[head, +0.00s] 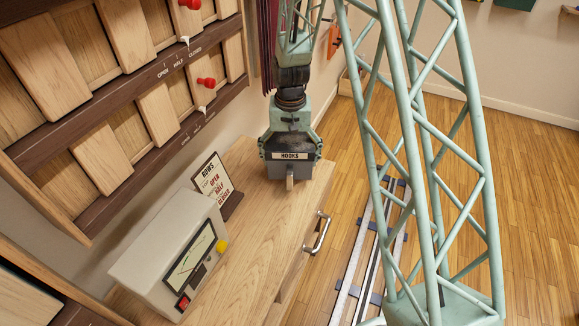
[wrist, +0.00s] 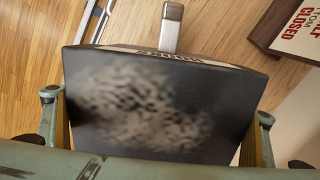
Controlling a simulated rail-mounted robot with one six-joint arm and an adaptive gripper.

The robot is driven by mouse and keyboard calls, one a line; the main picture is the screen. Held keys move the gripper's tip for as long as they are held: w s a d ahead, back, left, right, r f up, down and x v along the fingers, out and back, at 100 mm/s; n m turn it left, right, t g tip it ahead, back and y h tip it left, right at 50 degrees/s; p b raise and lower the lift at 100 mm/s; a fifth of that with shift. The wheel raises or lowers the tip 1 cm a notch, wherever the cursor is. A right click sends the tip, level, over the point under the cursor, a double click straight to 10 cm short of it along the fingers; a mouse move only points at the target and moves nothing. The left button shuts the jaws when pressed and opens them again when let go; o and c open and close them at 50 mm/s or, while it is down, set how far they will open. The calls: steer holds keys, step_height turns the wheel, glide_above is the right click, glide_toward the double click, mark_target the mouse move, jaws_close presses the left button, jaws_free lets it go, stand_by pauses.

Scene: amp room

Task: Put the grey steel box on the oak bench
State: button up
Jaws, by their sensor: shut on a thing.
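The grey steel box (head: 290,171) carries a label reading HOOKS and a pale tab on its front. My gripper (head: 290,146) is shut on it, a finger at each side. In the wrist view the dark, mottled top of the box (wrist: 160,95) fills the middle, between the two fingertips of my gripper (wrist: 157,115). The oak bench (head: 262,225) has a pale wooden top with a metal handle on its front. The box is over the far part of this top, upright. I cannot tell whether its underside touches the wood.
A cream meter box (head: 150,256) with a dial stands on the bench, nearer the camera. A sign (head: 217,184) about rows leans by the wall, left of the box. Wall racks (head: 120,95) with wooden panels and red knobs rise at left. Rails (head: 375,240) run along the floor.

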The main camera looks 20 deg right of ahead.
steer(key=shift+w, duration=0.1)
steer(key=shift+w, duration=0.2)
steer(key=shift+w+f, duration=0.1)
steer(key=shift+f, duration=0.2)
steer(key=shift+f+b, duration=0.4)
steer(key=shift+f, duration=1.1)
steer(key=shift+f, duration=0.15)
steer(key=o, duration=1.7)
steer(key=shift+c, duration=0.2)
